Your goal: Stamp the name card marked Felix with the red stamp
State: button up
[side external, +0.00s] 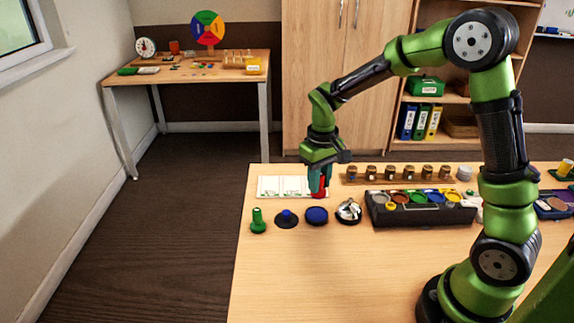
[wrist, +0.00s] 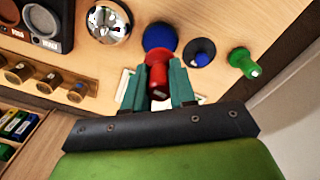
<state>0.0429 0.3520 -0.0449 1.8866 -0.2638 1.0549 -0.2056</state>
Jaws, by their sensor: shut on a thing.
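My gripper (side external: 320,188) is shut on the red stamp (side external: 318,187), which stands between its teal fingers. In the wrist view the red stamp (wrist: 157,74) shows between the fingertips of my gripper (wrist: 158,68). A strip of white name cards (side external: 280,186) lies flat on the table, and the stamp is at its right end. I cannot tell whether the stamp touches a card or is just above it. The names are too small to read, so I cannot tell which card is Felix. In the wrist view my gripper and the stamp hide most of the cards.
A green stamp (side external: 258,222), a dark blue-topped piece (side external: 287,218), a round blue piece (side external: 317,215) and a silver bell (side external: 348,211) stand nearer the camera. A paint tray (side external: 420,214) and a rack of small pots (side external: 395,180) are to the right.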

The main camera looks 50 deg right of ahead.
dwell(0.3)
jog(key=shift+f, duration=0.4)
send_over(270, 187)
jog(key=s, duration=0.6)
jog(key=f, duration=0.3)
jog(key=shift+s+d, duration=0.15)
jog(key=shift+d, duration=0.2)
jog(key=w, duration=0.4)
jog(key=shift+a, duration=0.1)
jog(key=shift+w+a+r, duration=0.1)
jog(key=shift+w, duration=0.5)
jog(key=shift+w+a+r, duration=0.1)
jog(key=shift+w, duration=0.5)
jog(key=shift+f, duration=1.5)
